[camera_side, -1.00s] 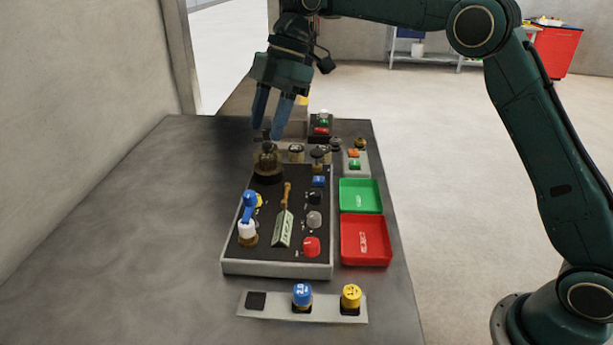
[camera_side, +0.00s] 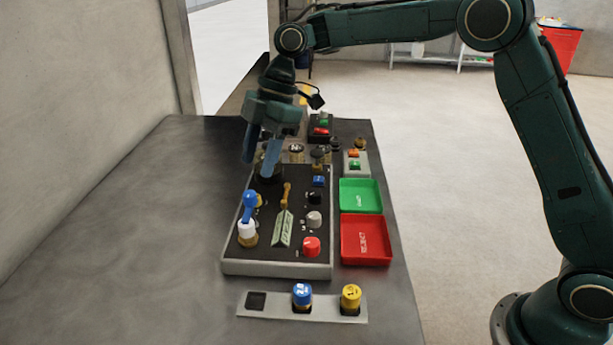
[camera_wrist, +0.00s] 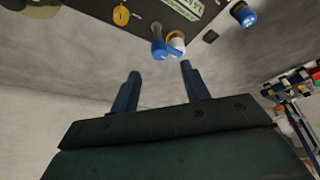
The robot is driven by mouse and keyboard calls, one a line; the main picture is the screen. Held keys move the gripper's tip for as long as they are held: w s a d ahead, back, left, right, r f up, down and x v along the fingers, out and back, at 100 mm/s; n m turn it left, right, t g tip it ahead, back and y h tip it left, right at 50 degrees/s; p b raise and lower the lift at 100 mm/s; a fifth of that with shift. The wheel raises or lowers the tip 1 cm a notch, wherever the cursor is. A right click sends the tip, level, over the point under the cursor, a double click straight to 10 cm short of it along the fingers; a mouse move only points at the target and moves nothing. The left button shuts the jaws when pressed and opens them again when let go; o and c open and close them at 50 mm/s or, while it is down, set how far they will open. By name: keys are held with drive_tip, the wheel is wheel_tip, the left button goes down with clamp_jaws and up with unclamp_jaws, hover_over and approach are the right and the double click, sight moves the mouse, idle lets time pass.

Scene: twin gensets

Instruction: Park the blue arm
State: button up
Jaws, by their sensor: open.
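The blue arm (camera_side: 250,207) is a short round-topped lever above a white collar (camera_side: 247,230) at the panel's left edge. In the wrist view the blue arm (camera_wrist: 159,49) lies beside the white collar (camera_wrist: 178,41), beyond and between my two fingertips. My gripper (camera_side: 258,167) has blue fingers pointing down over the far left end of the panel, behind the blue arm and apart from it. It also shows in the wrist view (camera_wrist: 156,66), open with nothing between the fingers. The fingers partly hide a dark brass fitting (camera_side: 269,176).
Green (camera_side: 360,195) and red (camera_side: 365,240) trays stand right. Blue (camera_side: 302,294) and yellow (camera_side: 351,297) knobs sit on the front strip (camera_side: 275,310). The bench's left side is clear.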

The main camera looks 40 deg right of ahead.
sight(250, 193)
drive_tip(key=shift+x, duration=3.2)
drive_tip(key=shift+c, duration=0.5)
drive_tip(key=c, duration=0.9)
